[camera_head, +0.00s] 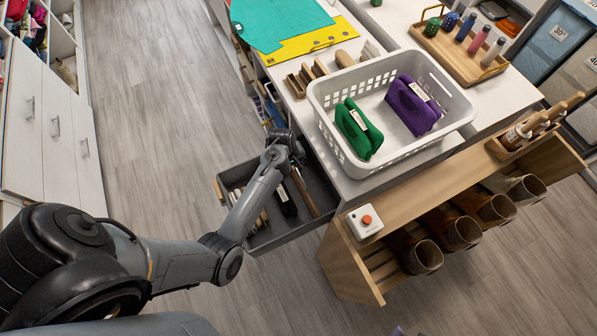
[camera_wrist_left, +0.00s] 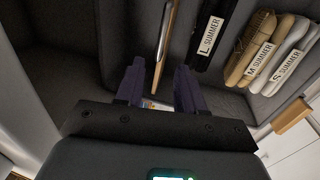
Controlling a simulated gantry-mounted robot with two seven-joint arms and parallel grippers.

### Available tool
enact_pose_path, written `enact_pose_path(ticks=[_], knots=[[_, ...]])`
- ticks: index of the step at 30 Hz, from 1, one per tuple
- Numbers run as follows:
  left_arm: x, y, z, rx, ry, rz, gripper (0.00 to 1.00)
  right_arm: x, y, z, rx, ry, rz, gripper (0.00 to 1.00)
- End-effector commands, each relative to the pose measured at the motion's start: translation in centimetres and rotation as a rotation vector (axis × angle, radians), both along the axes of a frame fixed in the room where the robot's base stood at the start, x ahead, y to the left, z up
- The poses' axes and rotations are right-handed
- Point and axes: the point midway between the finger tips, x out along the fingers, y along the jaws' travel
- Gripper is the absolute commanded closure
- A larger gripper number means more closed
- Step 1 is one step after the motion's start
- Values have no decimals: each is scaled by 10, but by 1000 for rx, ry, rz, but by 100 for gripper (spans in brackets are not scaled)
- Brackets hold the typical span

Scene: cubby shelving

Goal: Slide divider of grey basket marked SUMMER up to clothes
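The grey basket (camera_head: 263,239) is pulled out like a drawer from under the counter. Inside it, a divider with a wooden top edge (camera_head: 305,193) stands to the right of a black folded garment (camera_head: 286,203). In the left wrist view the divider (camera_wrist_left: 166,45) is left of the black garment (camera_wrist_left: 207,40), tagged L SUMMER, with a narrow gap between them. Beige clothes (camera_wrist_left: 247,52) tagged M and white clothes (camera_wrist_left: 283,60) tagged S follow. My left gripper (camera_wrist_left: 157,72) is open, with the divider's near end showing between its fingers; contact is unclear. My right gripper is out of view.
A white laundry basket (camera_head: 425,145) with green and purple pouches stands on the counter above. A wooden rack (camera_head: 375,235) with a red-button box (camera_head: 364,222) is right of the grey basket. The wrist view shows bare basket floor left of the divider.

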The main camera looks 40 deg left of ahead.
Motion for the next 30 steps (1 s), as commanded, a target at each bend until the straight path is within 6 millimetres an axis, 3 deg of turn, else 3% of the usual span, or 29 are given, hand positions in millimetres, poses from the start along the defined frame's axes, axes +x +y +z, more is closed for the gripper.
enact_pose_path(ticks=[6,15,30], knots=[[6,-3,-39,-1,3,0,62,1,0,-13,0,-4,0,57],[13,-5,-75,0,1,-1,62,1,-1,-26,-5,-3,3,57],[15,-6,-83,0,0,-1,65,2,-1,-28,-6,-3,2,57]])
